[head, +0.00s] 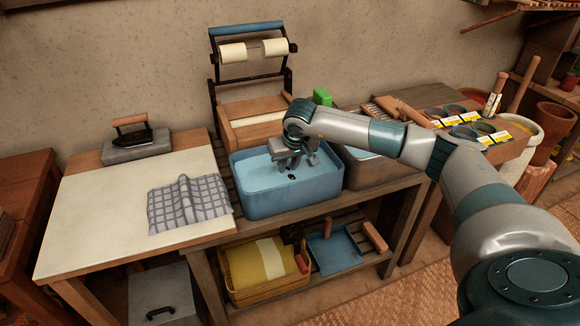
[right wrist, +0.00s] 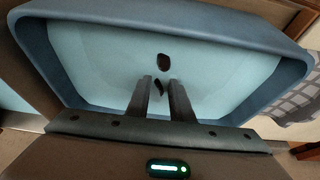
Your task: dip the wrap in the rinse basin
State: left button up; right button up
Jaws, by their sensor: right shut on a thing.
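The blue rinse basin (head: 285,200) stands on the slatted bench, with light blue water in it. My right gripper (head: 292,168) points down into the basin, over the water. In the right wrist view its fingers (right wrist: 160,82) are shut on a small dark thing (right wrist: 158,88), mostly hidden between them. A dark oval patch (right wrist: 163,62) shows just beyond the fingertips. I cannot tell whether the held thing is the wrap. A grey checked cloth (head: 188,204) lies rumpled on the pale tabletop left of the basin, apart from the gripper. My left gripper is not in view.
A flat iron (head: 132,135) rests on a grey slab at the table's back. A wringer with pale rollers (head: 233,53) stands behind the basin. A metal tub (head: 368,170) sits close to the basin's right. The pale tabletop (head: 100,220) is mostly clear.

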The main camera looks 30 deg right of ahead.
jog(key=shift+w+a+f, duration=0.15)
jog(key=shift+a+f, duration=0.15)
jog(key=shift+a, duration=0.4)
jog(key=shift+r, duration=0.1)
notch_tip(320, 180, up, 19)
jog(key=p, duration=0.9)
dwell(0.8)
